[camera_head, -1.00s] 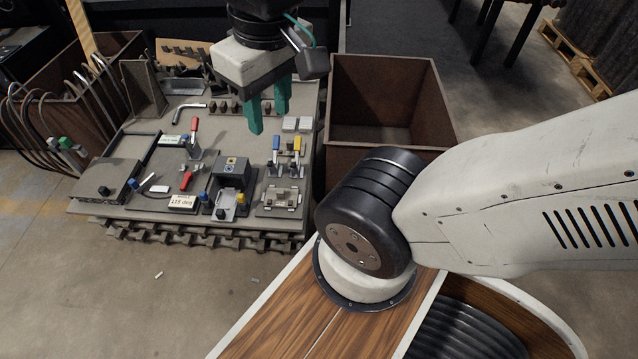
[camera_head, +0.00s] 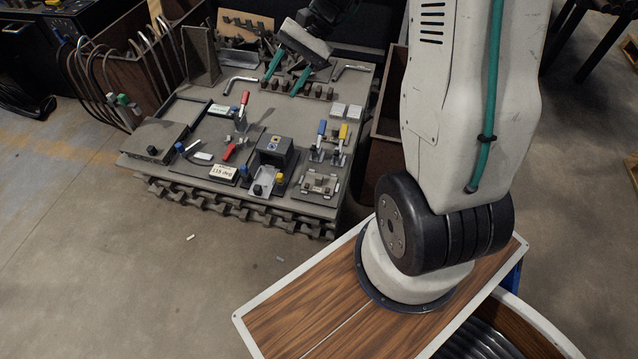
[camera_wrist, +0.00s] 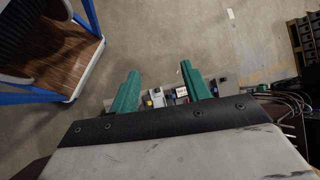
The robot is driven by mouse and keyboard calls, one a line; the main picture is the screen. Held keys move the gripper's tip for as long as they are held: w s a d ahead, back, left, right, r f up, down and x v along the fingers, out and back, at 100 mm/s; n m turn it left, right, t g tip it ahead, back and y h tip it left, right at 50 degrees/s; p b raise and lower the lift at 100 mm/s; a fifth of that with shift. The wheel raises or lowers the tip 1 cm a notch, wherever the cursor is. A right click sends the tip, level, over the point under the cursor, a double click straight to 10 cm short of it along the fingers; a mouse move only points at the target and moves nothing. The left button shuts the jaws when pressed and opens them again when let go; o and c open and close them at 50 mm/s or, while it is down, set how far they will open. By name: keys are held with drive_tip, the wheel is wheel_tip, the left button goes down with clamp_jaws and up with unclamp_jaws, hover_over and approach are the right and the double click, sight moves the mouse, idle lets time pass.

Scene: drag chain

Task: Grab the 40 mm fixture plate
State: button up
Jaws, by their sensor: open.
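My gripper (camera_head: 280,85) is over the back part of the workbench in the head view, its two green fingers apart with nothing between them. Its open fingers also show in the wrist view (camera_wrist: 160,76). No plate is marked 40 mm that I can read, so I cannot tell which part is the fixture plate. Two small pale square plates (camera_head: 346,111) lie side by side at the bench's right, right of and nearer than my gripper. A small grey fixture with upright posts (camera_head: 318,184) sits at the front right corner.
The grey bench (camera_head: 215,130) holds toggle clamps with red, blue and yellow handles (camera_head: 322,140), a black block (camera_head: 274,150) and a 115 deg label (camera_head: 223,172). Dark pegs (camera_head: 318,91) stand in a row behind. A brown bin (camera_head: 388,120) is at the right, partly hidden by my arm.

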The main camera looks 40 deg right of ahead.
drive_tip(key=w+d+f+m+t+y, duration=0.1)
drive_tip(key=w+d+f+m, duration=0.15)
drive_tip(key=f, duration=0.35)
drive_tip(key=w+d+f+m+t+y, duration=0.1)
drive_tip(key=w+d+f+m, duration=0.1)
drive_tip(key=w+d+f, duration=0.3)
drive_tip(key=m+t+h, duration=0.2)
drive_tip(key=m+t, duration=0.7)
drive_tip(key=m, duration=0.6)
approach(319, 178)
drive_tip(key=x, duration=0.3)
drive_tip(key=shift+d+n, duration=0.1)
drive_tip(key=shift+n, duration=0.15)
drive_tip(key=shift+f+h, duration=0.3)
drive_tip(key=x, duration=0.7)
drive_tip(key=shift+w+f, duration=0.2)
drive_tip(key=shift+f, duration=0.05)
clamp_jaws()
